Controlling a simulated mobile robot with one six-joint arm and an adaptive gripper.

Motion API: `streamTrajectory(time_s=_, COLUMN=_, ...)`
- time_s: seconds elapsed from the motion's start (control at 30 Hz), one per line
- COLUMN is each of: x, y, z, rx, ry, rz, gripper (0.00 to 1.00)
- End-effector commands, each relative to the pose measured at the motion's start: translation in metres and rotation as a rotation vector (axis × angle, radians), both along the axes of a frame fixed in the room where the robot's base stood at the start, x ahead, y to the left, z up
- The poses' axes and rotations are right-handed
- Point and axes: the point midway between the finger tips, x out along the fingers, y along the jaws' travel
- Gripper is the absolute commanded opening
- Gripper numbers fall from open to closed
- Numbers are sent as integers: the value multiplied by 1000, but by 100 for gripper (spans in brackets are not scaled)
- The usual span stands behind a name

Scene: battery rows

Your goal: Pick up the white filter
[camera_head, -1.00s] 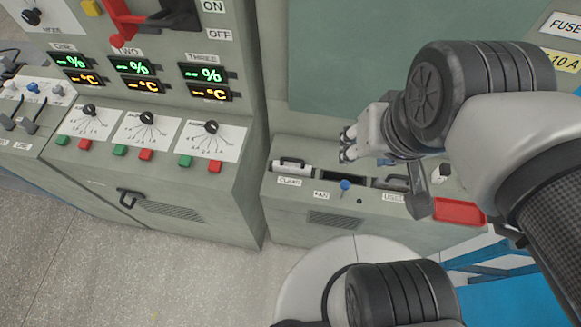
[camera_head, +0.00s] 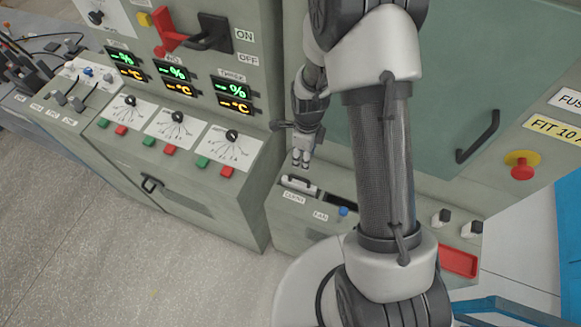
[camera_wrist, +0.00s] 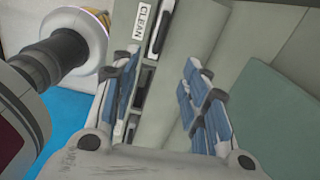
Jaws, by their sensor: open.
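The white filter (camera_head: 299,185), with a dark handle on top, sits in the slot behind the CLEAN label on the low grey ledge. My gripper (camera_head: 301,164) points down just above it, apart from it, with its fingers open and empty. In the wrist view, the open blue-padded fingers of my gripper (camera_wrist: 165,85) frame the ledge. The filter's dark handle (camera_wrist: 163,27) shows beside the CLEAN label, near the top of that view. Much of the filter's body is hidden in its slot.
A blue knob (camera_head: 343,211) stands by the FAN label, near a dark open slot. My arm hides the ledge's middle. A red tray (camera_head: 458,261) and black switches lie to the right. The console with dials (camera_head: 176,137) is left; a green panel rises behind.

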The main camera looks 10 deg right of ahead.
Motion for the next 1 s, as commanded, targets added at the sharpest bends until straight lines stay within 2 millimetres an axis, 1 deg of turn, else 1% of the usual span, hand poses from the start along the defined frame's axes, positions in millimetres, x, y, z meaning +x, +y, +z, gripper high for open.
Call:
streamTrajectory(time_s=0.03, x=-1, y=0, z=-8, rx=0, ry=9, rz=-36, gripper=42)
streamTrajectory(time_s=0.1, x=-1, y=0, z=-16, rx=1, ry=14, rz=-69, gripper=42)
streamTrajectory(time_s=0.17, x=-2, y=0, z=-23, rx=1, ry=17, rz=-83, gripper=42)
streamTrajectory(time_s=0.27, x=-3, y=0, z=-40, rx=1, ry=19, rz=-86, gripper=42)
streamTrajectory(time_s=0.5, x=-3, y=0, z=-93, rx=1, ry=19, rz=-83, gripper=42)
streamTrajectory(time_s=0.63, x=-2, y=0, z=-119, rx=1, ry=19, rz=-83, gripper=42)
streamTrajectory(time_s=0.73, x=-1, y=0, z=-132, rx=1, ry=15, rz=-82, gripper=42)
streamTrajectory(time_s=0.93, x=-1, y=1, z=-143, rx=1, ry=15, rz=-82, gripper=42)
streamTrajectory(time_s=1.0, x=1, y=2, z=-151, rx=1, ry=15, rz=-81, gripper=42)
